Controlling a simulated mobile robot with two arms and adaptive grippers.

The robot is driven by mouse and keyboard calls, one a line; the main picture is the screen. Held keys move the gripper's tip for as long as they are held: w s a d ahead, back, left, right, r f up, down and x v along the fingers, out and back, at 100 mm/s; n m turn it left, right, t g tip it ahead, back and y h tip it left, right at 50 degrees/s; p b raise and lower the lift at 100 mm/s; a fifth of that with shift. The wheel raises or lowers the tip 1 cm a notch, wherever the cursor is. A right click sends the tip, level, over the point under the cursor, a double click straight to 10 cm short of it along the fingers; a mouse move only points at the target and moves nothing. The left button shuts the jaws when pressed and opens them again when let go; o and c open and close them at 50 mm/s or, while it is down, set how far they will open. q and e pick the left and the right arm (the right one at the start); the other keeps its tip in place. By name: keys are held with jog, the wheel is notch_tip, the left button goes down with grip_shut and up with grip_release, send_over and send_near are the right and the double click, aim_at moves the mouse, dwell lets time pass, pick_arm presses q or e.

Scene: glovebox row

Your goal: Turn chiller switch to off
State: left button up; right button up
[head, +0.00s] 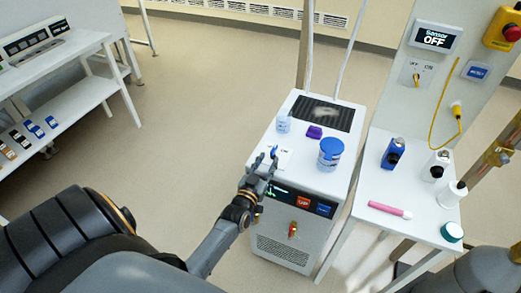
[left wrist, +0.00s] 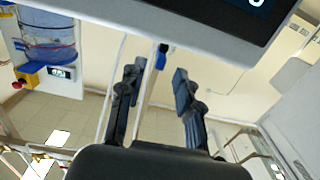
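The chiller (head: 262,243) is a white box with a dark grille on top and a front panel with a display and red and blue buttons. Its blue switch (head: 274,151) stands on a small white plate marked ON on the top, near the front left. The lever's exact position is too small to tell. My left gripper (head: 266,163) is open at the chiller's front left edge, its fingertips close to the switch. In the left wrist view the open fingers (left wrist: 155,85) have a gap between them, with a small blue piece, apparently the switch (left wrist: 163,48), beyond. My right gripper is not in view.
The white side table (head: 375,190) holds bottles and a pink tube (head: 390,210). A sensor display (head: 435,38) reads OFF. Open floor lies left.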

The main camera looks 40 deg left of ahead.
pick_arm(q)
jog(key=v, duration=0.6)
jog(key=shift+s+d, duration=0.1)
dwell(0.3)
